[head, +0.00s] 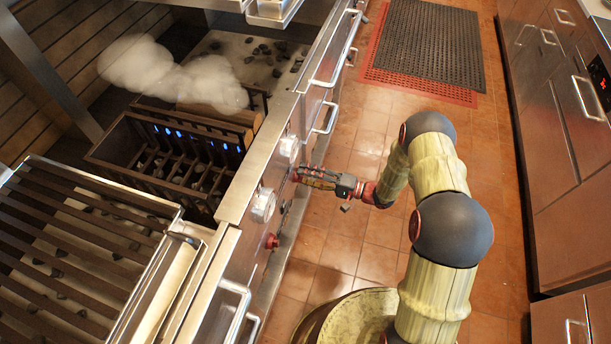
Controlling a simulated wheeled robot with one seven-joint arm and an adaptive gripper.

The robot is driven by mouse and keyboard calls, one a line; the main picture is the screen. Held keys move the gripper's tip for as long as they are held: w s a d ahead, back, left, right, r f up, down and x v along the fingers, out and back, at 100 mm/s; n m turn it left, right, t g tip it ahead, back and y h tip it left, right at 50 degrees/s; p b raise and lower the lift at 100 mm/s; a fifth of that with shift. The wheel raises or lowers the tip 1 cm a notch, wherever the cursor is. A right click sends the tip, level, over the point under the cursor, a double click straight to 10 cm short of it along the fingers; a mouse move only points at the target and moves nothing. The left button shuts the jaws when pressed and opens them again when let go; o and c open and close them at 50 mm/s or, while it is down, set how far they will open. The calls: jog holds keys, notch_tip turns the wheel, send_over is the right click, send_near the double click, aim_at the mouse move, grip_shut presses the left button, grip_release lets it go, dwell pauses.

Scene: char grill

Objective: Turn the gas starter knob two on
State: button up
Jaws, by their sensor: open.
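The grill's steel front panel (247,215) runs diagonally through the head view. It carries a pale round knob (289,148) farther back, another pale round knob (263,205) nearer, and a small red knob (272,241) lower down. I cannot tell by any label which one is gas starter knob two. My gripper (298,175) is open, pointing left at the panel between the two pale knobs. Its fingertips are at or very close to the panel; contact is unclear. They may hide a small knob there.
Blue flames (190,140) show in the dark burner box (130,150), with white smoke (170,75) above. Handles (328,118) stick out from the grill front. Tiled floor (345,235) is open between the grill and the right-hand cabinets (560,120). A dark mat (430,45) lies at the back.

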jog(key=v, duration=1.1)
jog(key=shift+d, duration=0.35)
jog(key=shift+s, duration=0.1)
